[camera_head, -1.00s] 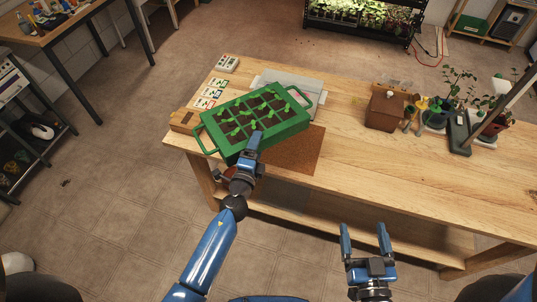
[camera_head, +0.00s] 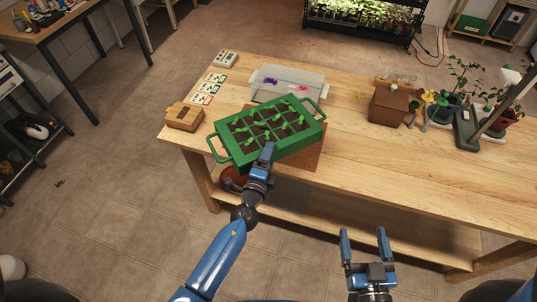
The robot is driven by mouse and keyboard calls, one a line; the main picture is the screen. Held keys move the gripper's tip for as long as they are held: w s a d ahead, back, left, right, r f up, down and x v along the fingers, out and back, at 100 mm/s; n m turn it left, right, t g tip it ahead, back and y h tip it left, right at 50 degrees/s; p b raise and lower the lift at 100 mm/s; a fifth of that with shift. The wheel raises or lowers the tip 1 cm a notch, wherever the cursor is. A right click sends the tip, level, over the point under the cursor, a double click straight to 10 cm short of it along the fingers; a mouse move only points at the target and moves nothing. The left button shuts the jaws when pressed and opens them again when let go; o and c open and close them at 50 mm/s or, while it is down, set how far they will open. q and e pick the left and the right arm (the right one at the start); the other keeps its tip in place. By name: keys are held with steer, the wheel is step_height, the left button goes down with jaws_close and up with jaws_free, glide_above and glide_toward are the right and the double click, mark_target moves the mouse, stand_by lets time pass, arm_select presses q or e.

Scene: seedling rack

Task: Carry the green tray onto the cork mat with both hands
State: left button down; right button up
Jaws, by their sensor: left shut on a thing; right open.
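The green tray (camera_head: 233,158) holds several seedlings in dark soil and has a loop handle at each short end. It lies over the cork mat (camera_head: 307,157), whose right part and part of its far edge show; the rest is hidden under the tray. I cannot tell whether the tray rests on the mat or is held a little above it. My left gripper (camera_head: 265,156) is shut on the tray's near long side. My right gripper (camera_head: 364,238) is open and empty, in front of the table's near edge, well away from the tray.
On the wooden table (camera_head: 420,170) a clear-lidded container (camera_head: 288,82) stands behind the tray. A small wooden box (camera_head: 184,116) is at the left, with seed cards (camera_head: 210,88) behind it. A brown box (camera_head: 388,105) and potted plants (camera_head: 438,112) stand at the right.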

arm_select(q)
step_height(320, 180, down, 10)
steer(key=b, duration=0.7)
steer(key=shift+r, duration=0.1)
steer(key=shift+c, duration=1.1)
jaws_free()
steer(key=shift+f, duration=0.3)
steer(key=shift+o, duration=0.3)
steer(key=shift+s, duration=0.1)
steer(key=b+v, duration=0.2)
steer(key=v, duration=1)
